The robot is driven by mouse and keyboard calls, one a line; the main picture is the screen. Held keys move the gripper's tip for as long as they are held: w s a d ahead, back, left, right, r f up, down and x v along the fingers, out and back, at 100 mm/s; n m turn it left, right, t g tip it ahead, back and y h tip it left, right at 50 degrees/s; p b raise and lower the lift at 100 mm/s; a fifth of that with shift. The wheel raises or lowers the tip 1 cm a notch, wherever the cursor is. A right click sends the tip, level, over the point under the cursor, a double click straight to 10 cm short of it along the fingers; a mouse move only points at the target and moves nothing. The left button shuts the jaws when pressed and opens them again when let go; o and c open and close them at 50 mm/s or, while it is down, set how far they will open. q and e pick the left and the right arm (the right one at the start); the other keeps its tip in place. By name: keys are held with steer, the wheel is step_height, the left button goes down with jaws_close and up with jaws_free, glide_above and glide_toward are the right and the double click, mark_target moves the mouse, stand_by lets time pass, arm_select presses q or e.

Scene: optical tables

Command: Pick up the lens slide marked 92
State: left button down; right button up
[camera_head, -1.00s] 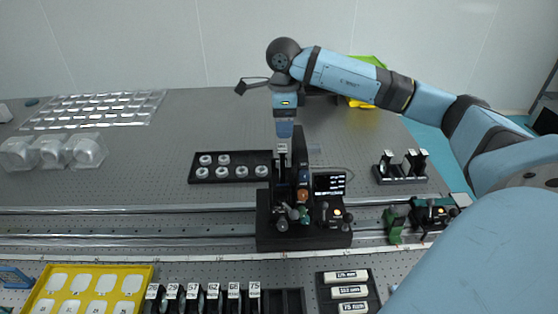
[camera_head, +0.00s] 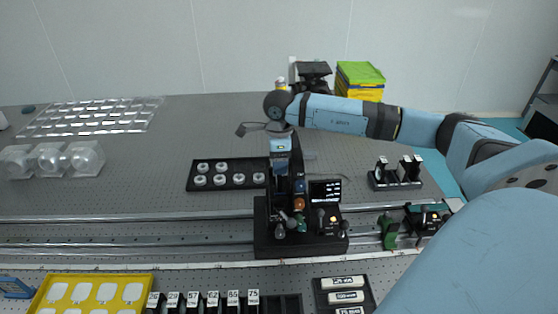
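I cannot read the number 92 on any slide. A row of upright black slides with white number labels (camera_head: 213,300) stands in a rack at the front; the labels seem to read 26, 29, 57, 62, 65 and 75. My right gripper (camera_head: 280,164) points down at the top of the black instrument (camera_head: 262,226) on the rail. Its fingers are small and dark against the instrument, so their opening and any slide between them cannot be made out. My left gripper is not in view.
A black tray with white rings (camera_head: 210,183) lies left of the instrument, a small screen (camera_head: 325,191) right of it. A black holder (camera_head: 395,185) and green mount (camera_head: 389,231) stand further right. A yellow tray (camera_head: 61,308) is front left.

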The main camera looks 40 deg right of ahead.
steer(key=c, duration=1.1)
jaws_close()
steer(key=shift+r, duration=0.1)
